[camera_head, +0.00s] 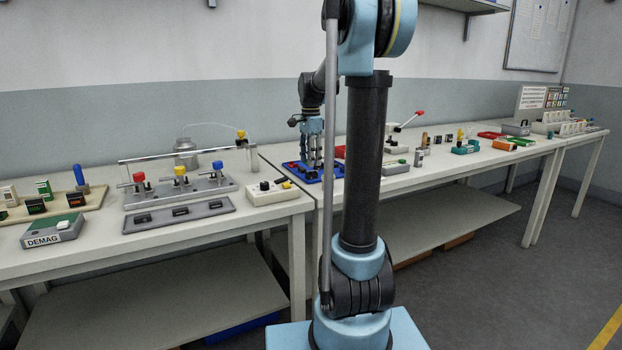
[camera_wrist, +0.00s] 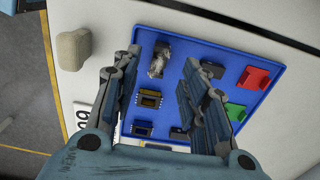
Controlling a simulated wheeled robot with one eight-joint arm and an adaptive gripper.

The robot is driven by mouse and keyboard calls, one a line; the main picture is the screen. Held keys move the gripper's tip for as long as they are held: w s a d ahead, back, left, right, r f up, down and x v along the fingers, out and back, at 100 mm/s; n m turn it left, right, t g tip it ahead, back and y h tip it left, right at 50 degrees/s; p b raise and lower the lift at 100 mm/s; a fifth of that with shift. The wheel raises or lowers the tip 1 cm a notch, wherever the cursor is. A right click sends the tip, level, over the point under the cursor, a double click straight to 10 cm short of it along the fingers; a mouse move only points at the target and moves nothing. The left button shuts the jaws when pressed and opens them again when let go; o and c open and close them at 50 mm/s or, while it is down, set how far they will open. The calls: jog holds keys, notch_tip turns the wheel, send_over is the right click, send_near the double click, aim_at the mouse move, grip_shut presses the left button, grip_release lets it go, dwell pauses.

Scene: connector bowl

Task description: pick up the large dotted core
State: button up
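A grey, speckled, elongated piece (camera_wrist: 160,59) lies at the far part of a blue tray (camera_wrist: 196,38) in the wrist view. It looks like the dotted core, but I cannot be sure. My gripper (camera_wrist: 162,58) is open, its two fingers apart, and the speckled piece shows between the fingertips. I cannot tell how high the fingertips are above it. In the head view my gripper (camera_head: 312,160) points down over the blue tray (camera_head: 330,179), and the piece cannot be made out there.
A white switch box (camera_head: 270,190) stands left of the tray.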

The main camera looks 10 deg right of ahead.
aim_at(312, 171)
jog(key=shift+d+f, duration=0.2)
jog(key=shift+f, duration=2.05)
grip_shut()
